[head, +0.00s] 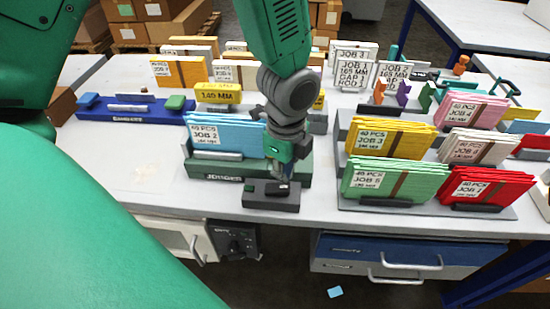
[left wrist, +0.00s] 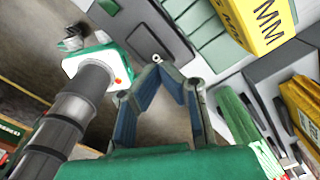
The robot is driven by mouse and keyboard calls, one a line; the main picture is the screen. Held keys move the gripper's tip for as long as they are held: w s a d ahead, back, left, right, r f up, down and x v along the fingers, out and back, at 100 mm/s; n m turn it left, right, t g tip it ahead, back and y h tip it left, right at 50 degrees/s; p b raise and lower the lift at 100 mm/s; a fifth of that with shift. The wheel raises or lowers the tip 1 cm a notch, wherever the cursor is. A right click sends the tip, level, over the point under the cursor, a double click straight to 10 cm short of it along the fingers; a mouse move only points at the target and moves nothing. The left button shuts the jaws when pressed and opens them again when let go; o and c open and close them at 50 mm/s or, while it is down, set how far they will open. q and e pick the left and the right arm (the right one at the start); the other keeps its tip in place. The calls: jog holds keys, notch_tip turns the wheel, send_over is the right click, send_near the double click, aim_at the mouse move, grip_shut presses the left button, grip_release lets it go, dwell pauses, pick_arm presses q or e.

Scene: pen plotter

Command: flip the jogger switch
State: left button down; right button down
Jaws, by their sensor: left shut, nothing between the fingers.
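The jogger is a dark green tray (head: 250,183) lettered JOGGER, near the front edge of the table. It holds a light blue card stack (head: 230,137) labelled JOB 2. A small dark switch box (head: 262,202) stands in front of its right end, with a black switch part on top and a small green mark at its left. My left gripper (head: 284,181) points down at the box, its tips at or just above the top. Whether they touch cannot be told. In the left wrist view the fingers (left wrist: 166,72) meet at the tips, empty. My right gripper is out of view.
A grey rack to the right holds yellow (head: 391,138), green (head: 395,180) and red (head: 487,184) stacks. A blue tray (head: 130,110) lies at the left. A yellow block (head: 219,94) stands behind the jogger. Bare table lies left of the jogger.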

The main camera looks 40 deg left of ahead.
aim_at(285, 187)
pick_arm(q)
jog(key=shift+f, duration=0.1)
jog(key=shift+d+f, duration=0.25)
jog(key=shift+f, duration=0.05)
jog(key=shift+a+f+b, duration=0.2)
jog(key=shift+f+b, duration=0.15)
jog(key=shift+d+f+b, duration=0.1)
jog(key=shift+f+b, duration=0.3)
jog(key=shift+f, duration=0.4)
dwell(0.6)
notch_tip(285, 187, up, 3)
jog(key=p, duration=0.3)
jog(key=shift+f, duration=0.1)
notch_tip(285, 187, up, 4)
jog(key=p, duration=0.5)
jog(key=shift+r, duration=0.2)
jog(key=shift+f, duration=0.1)
